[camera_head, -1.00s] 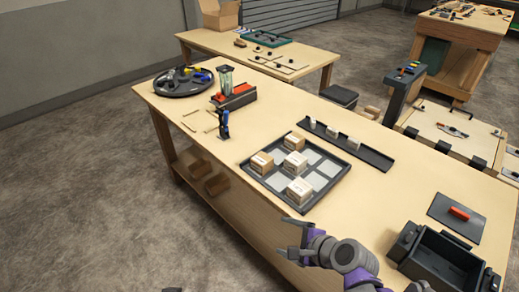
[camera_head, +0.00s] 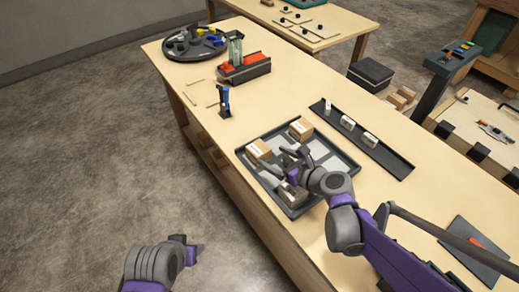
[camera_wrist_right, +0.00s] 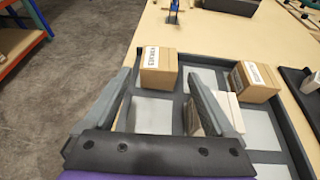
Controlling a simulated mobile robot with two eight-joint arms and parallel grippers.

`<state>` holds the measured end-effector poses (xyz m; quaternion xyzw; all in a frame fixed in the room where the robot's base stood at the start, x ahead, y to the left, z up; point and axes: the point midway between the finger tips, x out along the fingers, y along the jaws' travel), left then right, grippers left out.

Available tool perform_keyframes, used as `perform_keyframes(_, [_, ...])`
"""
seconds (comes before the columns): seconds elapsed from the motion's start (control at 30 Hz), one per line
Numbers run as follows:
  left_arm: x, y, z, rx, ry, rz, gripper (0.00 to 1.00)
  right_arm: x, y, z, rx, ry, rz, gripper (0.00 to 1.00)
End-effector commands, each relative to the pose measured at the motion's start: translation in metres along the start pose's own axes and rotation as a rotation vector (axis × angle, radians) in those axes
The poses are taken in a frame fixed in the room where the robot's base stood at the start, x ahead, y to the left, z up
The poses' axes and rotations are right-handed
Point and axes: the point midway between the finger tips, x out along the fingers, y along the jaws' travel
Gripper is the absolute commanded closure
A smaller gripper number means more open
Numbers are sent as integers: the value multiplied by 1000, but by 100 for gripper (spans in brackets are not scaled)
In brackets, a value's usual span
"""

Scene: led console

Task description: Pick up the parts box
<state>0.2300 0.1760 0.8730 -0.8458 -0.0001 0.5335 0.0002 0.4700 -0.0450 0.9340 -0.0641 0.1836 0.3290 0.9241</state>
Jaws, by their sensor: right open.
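Small cardboard boxes with white labels stand in a dark tray with light square pads (camera_head: 345,165). One box (camera_head: 258,149) is at the tray's left corner, another (camera_head: 300,129) at its far edge, and a third (camera_head: 293,192) near the front is partly covered by my right gripper (camera_head: 282,164). My right gripper is open and empty, over the tray. In the wrist view the labelled box (camera_wrist_right: 158,68) lies beyond and between its fingers (camera_wrist_right: 159,82); a paler box (camera_wrist_right: 232,112) is partly behind the right finger. My left gripper (camera_head: 188,250) is over the floor; its jaws are unclear.
A dark rail (camera_head: 362,138) with small white pieces lies behind the tray. A blue-and-black upright tool (camera_head: 225,102), a red-and-black bin (camera_head: 244,68) and a round dark tray (camera_head: 194,44) stand farther off. Bare tabletop lies left of the rail.

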Motion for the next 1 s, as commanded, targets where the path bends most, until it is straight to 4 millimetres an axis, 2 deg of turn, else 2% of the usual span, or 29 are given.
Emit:
perform_keyframes(0.1, [2,0,1,0,-1,0,50,21,1,0,-1,0,3,10])
perform_keyframes(0.37, [2,0,1,0,-1,0,50,42,1,-2,-3,1,2,10])
perform_keyframes(0.63, [2,0,1,0,-1,0,50,79,1,-7,-3,0,2,10])
perform_keyframes(0.77, [2,0,1,0,-1,0,50,88,1,-7,-3,1,1,10])
perform_keyframes(0.97, [2,0,1,0,-1,0,50,88,0,-7,-3,1,1,10])
perform_keyframes(1.0, [2,0,1,0,-1,0,50,88,0,-7,-3,1,1,14])
